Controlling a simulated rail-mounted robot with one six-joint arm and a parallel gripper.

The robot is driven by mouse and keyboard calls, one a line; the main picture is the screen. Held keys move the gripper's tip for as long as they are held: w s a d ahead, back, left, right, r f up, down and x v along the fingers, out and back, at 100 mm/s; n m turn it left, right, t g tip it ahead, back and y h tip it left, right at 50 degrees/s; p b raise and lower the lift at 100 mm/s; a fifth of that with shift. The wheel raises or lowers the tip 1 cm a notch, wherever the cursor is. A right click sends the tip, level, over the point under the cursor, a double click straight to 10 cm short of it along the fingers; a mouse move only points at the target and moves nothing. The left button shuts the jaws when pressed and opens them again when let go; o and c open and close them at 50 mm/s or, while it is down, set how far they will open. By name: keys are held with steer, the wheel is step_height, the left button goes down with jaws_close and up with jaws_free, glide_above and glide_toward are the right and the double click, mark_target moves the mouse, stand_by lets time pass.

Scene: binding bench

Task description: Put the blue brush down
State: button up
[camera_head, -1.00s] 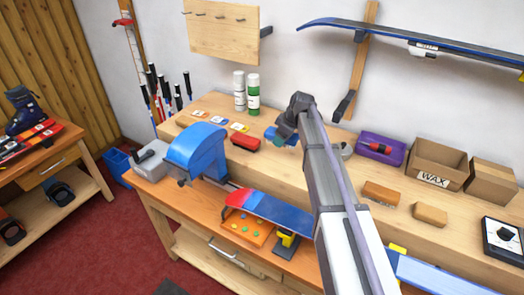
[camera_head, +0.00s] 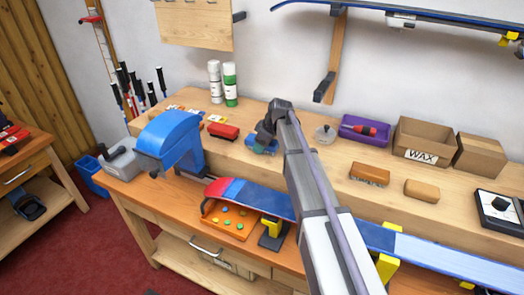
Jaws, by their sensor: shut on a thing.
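The blue brush (camera_head: 259,147) is at the back shelf of the bench, right of the red brush (camera_head: 222,131). My gripper (camera_head: 267,136) is shut on it from above. The brush looks at or just above the wooden shelf top; I cannot tell whether it touches. My gripper and arm hide part of the brush.
Two spray cans (camera_head: 230,85) stand behind, left of my gripper. A round metal lid (camera_head: 325,134), a purple tray (camera_head: 365,130), a brown brush (camera_head: 369,174) and a wax box (camera_head: 424,144) lie right. A ski (camera_head: 262,200) lies in front, below the shelf.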

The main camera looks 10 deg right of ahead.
steer(key=shift+f, duration=0.15)
steer(key=o, duration=0.8)
steer(key=shift+o, duration=0.2)
steer(key=shift+s, duration=0.1)
steer(key=p+v, duration=1.1)
steer(key=v, duration=0.1)
steer(key=shift+r, duration=0.45)
steer(key=shift+s+f, duration=0.15)
steer(key=s+a+m+g+h, duration=0.1)
steer(key=s+m, duration=0.2)
steer(key=s, duration=0.7)
steer(key=s+a+f+m+h, duration=0.1)
steer(key=s+m, duration=0.3)
steer(key=s, duration=0.6)
steer(key=s+a+m+g+h, duration=0.1)
steer(key=s+m, duration=0.2)
steer(key=s, duration=0.7)
steer(key=shift+s+a+f+m+g+h, duration=0.15)
steer(key=shift+s+a+m+g+h, duration=0.15)
steer(key=shift+m, duration=0.1)
steer(key=shift+w+f, duration=0.15)
steer(key=shift+w, duration=0.15)
